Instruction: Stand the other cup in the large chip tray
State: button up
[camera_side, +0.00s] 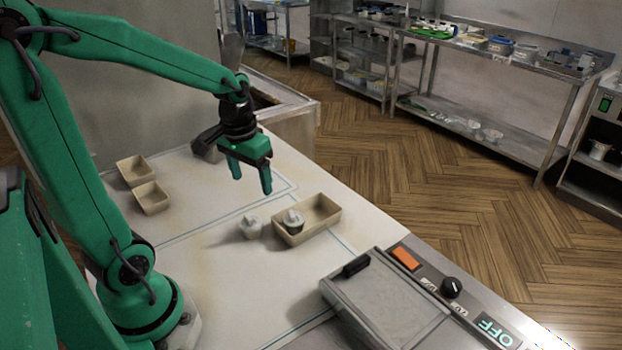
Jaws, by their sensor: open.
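The large chip tray (322,214) is a tan open box on the white worktop, right of centre. One whitish cup (293,222) stands in its left part, near the front left wall. The other cup (250,227) is whitish too and stands upright on the worktop just left of the tray, apart from it. My gripper (251,185) is open and empty, pointing down. In the picture it shows above the other cup; how far above the worktop it is, I cannot tell exactly.
Two small tan trays (135,170) (152,198) sit at the worktop's left. A lidded appliance (386,304) with a black handle, an orange switch (405,258) and a knob (452,287) is at the front right.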

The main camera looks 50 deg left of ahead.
jog(key=s+d+r+m+t, duration=0.3)
jog(key=s+d+r, duration=0.2)
jog(key=d+r, duration=0.2)
jog(key=shift+d+r+t, duration=0.15)
jog(key=shift+d+t, duration=0.25)
jog(key=shift+d, duration=0.55)
jog(key=shift+s+d+r, duration=0.25)
jog(key=shift+s+d, duration=0.15)
jog(key=shift+s, duration=0.1)
jog(key=shift+c, duration=0.4)
jog(key=m+g, duration=0.5)
send_near(252, 229)
jog(key=shift+w+a+f, duration=0.35)
jog(key=shift+w+a, duration=0.05)
jog(key=shift+a, duration=0.15)
jog(key=shift+w+a+f, duration=0.35)
jog(key=shift+w+a, duration=0.05)
jog(key=shift+a, duration=0.1)
jog(key=shift+a+f, duration=0.4)
jog(key=shift+f, duration=0.25)
jog(key=shift+f, duration=1.3)
